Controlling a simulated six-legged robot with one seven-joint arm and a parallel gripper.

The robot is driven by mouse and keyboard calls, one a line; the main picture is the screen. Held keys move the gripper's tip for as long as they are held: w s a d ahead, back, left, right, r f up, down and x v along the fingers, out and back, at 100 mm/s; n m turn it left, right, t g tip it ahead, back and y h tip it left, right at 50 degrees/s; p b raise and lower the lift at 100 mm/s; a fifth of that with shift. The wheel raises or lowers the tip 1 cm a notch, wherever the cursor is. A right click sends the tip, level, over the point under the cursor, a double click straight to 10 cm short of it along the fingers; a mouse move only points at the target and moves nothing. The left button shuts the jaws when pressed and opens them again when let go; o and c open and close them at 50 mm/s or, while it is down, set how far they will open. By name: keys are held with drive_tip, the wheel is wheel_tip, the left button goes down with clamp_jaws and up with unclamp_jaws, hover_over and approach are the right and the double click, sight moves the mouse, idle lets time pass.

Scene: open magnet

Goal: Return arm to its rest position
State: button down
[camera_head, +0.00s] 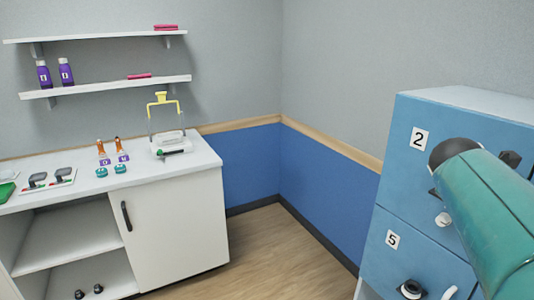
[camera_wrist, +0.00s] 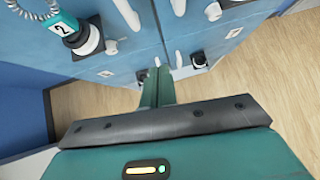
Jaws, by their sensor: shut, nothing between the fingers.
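My gripper (camera_wrist: 156,76) shows in the wrist view as two green fingers pressed together, with nothing between them. They point towards the lower part of a blue cabinet front (camera_wrist: 125,70); I see no contact with it. In the head view my teal arm reaches in from the right edge, in front of the blue cabinet (camera_head: 400,160). The arm hides part of the cabinet, and the fingers cannot be made out there.
The cabinet carries labels 2 (camera_head: 419,140) and 5 (camera_head: 392,239), with knobs and a white handle (camera_head: 450,292) sticking out. A white counter (camera_head: 85,188) with bottles stands at left, below two shelves (camera_head: 105,87). The wooden floor (camera_head: 285,265) between is clear.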

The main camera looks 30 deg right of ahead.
drive_tip(key=shift+s, duration=0.1)
drive_tip(key=w+a+f+m+t+y, duration=0.2)
drive_tip(key=w+a+f+m+t, duration=0.15)
drive_tip(key=w+a, duration=0.55)
drive_tip(key=w+a+f+m+t+y, duration=0.15)
drive_tip(key=w+a+m, duration=0.35)
drive_tip(key=a, duration=0.5)
drive_tip(key=w+a+f+m+t+y, duration=0.1)
drive_tip(key=a+f+m+y, duration=0.1)
drive_tip(key=a, duration=1)
drive_tip(key=w+a+f+m+t+y, duration=0.1)
drive_tip(key=a+f+m+y, duration=0.2)
drive_tip(key=a, duration=0.9)
wheel_tip(320, 180, down, 2)
drive_tip(key=m, duration=0.3)
drive_tip(key=shift+a, duration=0.2)
drive_tip(key=shift+d, duration=0.2)
